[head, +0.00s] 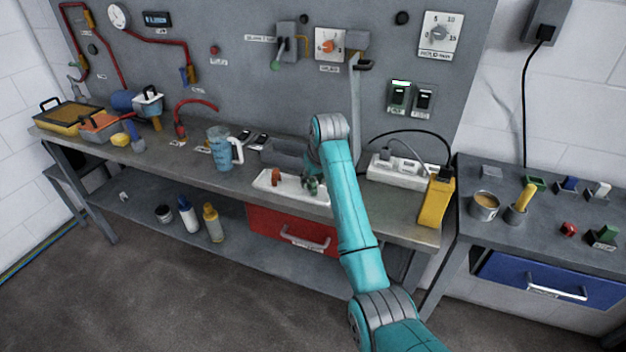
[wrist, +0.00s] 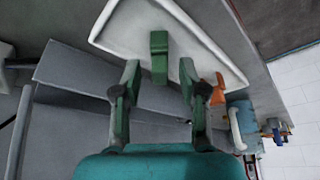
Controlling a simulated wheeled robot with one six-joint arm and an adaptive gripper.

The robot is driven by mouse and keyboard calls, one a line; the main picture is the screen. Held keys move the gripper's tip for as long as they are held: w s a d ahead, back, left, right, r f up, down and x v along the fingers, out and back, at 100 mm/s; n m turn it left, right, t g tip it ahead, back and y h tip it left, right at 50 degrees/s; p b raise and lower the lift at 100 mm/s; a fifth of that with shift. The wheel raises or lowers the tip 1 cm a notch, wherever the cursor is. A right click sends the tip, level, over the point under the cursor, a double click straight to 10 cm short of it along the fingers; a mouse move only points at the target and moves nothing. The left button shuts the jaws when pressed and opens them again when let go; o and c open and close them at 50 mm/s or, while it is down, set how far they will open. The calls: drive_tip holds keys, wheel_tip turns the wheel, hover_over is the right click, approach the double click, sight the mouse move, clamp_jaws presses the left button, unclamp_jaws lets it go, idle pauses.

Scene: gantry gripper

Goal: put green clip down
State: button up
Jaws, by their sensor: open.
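The green clip (wrist: 159,58) shows in the wrist view over the white tray (wrist: 113,30), just beyond and between my fingertips. Gaps show between it and both fingers. My gripper (wrist: 159,74) is open, with one finger on each side. In the head view my gripper (head: 312,184) is low at the right part of the white tray (head: 262,184). The green clip cannot be clearly told from the gripper there. An orange clip (head: 276,177) stands in the tray to the left, and it also shows in the wrist view (wrist: 218,88).
Behind the tray is a grey bin (head: 280,153). A blue measuring jug (head: 220,148) stands to the left. A white power strip (head: 396,170) and a yellow box (head: 436,202) are to the right. A red drawer (head: 275,225) is below the bench top.

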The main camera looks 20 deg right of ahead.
drive_tip(key=v, duration=1.2)
drive_tip(key=shift+r, duration=0.1)
